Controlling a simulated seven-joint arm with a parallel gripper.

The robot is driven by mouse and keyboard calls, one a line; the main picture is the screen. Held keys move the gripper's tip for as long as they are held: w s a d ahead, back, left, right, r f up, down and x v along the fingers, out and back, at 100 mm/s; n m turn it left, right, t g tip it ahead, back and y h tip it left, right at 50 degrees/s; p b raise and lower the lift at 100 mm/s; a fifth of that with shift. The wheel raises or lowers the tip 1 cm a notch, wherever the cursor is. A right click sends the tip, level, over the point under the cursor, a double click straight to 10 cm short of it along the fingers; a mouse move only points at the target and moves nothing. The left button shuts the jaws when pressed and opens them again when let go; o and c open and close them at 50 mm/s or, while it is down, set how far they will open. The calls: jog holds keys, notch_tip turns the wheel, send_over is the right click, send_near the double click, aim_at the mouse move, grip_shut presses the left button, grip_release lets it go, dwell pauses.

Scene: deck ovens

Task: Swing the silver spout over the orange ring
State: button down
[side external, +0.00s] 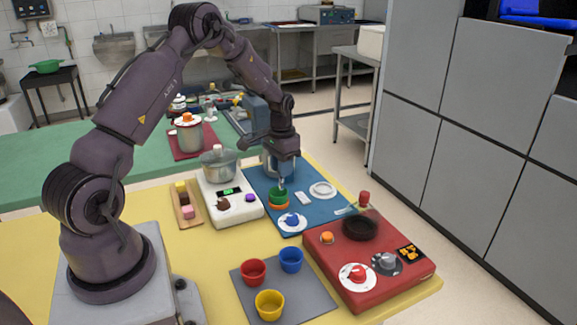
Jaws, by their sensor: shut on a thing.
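My gripper (283,182) points down over the blue mat (262,185), with its fingertips at a small green cup (278,194). It looks shut on the cup's rim, though the contact is small in the picture. An orange ring-like band (279,206) shows just under the green cup; I cannot tell whether it is a separate ring or another cup. I cannot make out a silver spout clearly.
A white ring-shaped dish (322,190) and a plate with a blue item (292,222) lie close by. A silver pot (219,163) stands on a white appliance (235,213) to the left. A red stove (376,283) with a black pan (360,227) stands at right front.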

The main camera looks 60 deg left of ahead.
jog(key=shift+s+a+m, duration=0.2)
jog(key=shift+s+m, duration=0.1)
jog(key=shift+m, duration=0.2)
jog(key=c, duration=0.9)
grip_release()
jog(key=shift+c, duration=0.2)
notch_tip(320, 180, up, 13)
